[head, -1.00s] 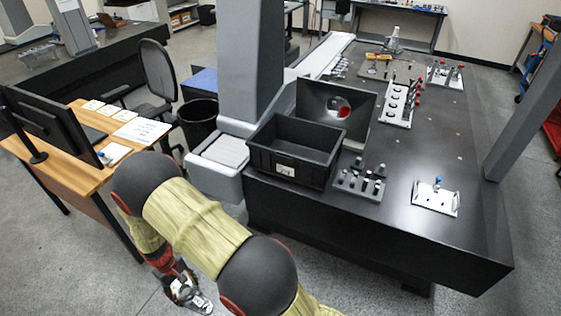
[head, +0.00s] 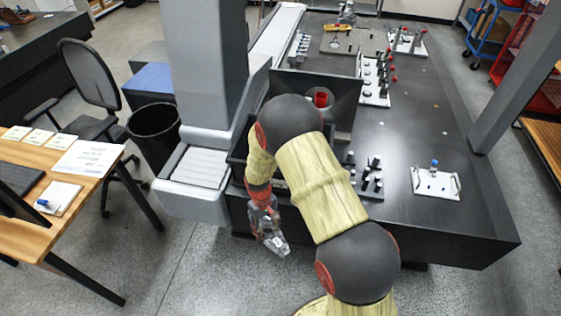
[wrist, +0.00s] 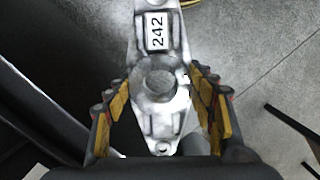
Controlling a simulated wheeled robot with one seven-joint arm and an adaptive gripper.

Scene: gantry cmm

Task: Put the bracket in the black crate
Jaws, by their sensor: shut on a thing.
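The bracket (wrist: 158,75) is a pale metal plate with a round boss and a white "242" label. My gripper (wrist: 165,108) is shut on it, with yellow-padded fingers on either side. In the head view the bracket (head: 277,244) hangs from my gripper (head: 266,226), above the floor and in front of the dark table's near edge. The black crate (head: 238,162) stands at the table's near left corner. My arm hides most of it, including its inside. My gripper appears nearer than the crate and outside it.
An open dark box (head: 342,92) with a red thing stands behind the crate. A block with dark knobs (head: 370,184) and a white plate with a blue knob (head: 434,181) lie to the right. A grey column (head: 208,80) rises at left. The table's right side has clear room.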

